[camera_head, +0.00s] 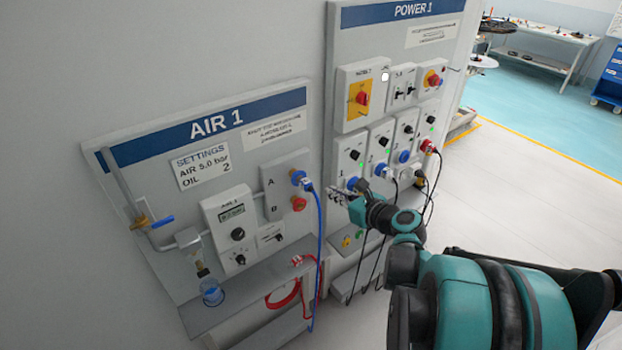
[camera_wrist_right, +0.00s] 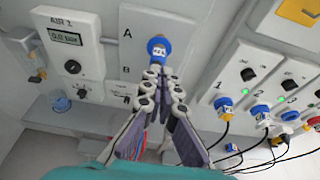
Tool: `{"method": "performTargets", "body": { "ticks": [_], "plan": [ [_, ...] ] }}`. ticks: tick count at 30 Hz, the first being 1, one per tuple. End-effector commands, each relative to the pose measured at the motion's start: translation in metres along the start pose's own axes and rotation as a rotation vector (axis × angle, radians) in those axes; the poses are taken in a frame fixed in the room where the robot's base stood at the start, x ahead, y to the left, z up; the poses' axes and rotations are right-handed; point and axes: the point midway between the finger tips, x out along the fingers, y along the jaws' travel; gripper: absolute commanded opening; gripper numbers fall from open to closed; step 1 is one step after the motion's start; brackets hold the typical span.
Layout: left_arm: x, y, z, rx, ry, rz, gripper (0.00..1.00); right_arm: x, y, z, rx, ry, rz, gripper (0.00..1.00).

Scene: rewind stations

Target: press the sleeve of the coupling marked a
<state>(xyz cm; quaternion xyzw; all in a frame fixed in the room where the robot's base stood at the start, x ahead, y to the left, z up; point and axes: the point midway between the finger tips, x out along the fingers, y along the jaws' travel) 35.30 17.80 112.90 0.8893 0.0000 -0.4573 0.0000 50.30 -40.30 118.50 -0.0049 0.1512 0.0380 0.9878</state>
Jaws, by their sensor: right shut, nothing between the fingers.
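The coupling marked A (camera_head: 297,177) is a blue fitting on a grey block of the AIR 1 panel, with a blue hose (camera_head: 319,240) hanging from it. In the right wrist view coupling A (camera_wrist_right: 157,46) is at the top centre, just beyond my fingertips. The red coupling marked B (camera_head: 299,204) sits below it; my fingers hide it in the wrist view. My right gripper (camera_head: 338,197) is shut and empty, to the right of the couplings in the head view. The right wrist view shows its fingers (camera_wrist_right: 163,76) close together; whether they touch coupling A cannot be told. My left gripper is not in view.
The POWER 1 panel (camera_head: 393,30) with switches and plugged cables stands close on the right. A shelf (camera_head: 215,318) juts out below the AIR 1 panel, with a red hose (camera_head: 284,299) coiled at it. Open floor lies to the right.

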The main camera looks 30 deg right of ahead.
Motion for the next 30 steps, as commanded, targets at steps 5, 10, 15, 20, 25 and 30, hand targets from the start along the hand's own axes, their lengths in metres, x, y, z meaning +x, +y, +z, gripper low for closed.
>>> {"method": "performTargets", "body": {
  "ticks": [5,10,15,20,25,30],
  "plan": [
    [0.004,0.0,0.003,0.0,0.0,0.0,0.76,0.021,0.001,-0.001,-0.003,0.001,0.004,0.0],
    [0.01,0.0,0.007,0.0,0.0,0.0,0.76,0.058,0.002,-0.002,-0.003,0.0,0.005,0.0],
    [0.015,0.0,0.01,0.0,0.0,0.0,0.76,0.094,0.001,-0.002,-0.004,0.001,0.004,0.0],
    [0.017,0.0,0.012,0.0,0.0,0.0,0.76,0.119,0.002,0.005,-0.004,0.001,0.003,0.0],
    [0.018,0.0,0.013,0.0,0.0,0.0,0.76,0.133,0.001,0.01,-0.002,0.001,0.002,0.0],
    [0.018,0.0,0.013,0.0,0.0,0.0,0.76,0.137,0.001,0.012,-0.002,0.001,0.001,0.0]
  ]
}}
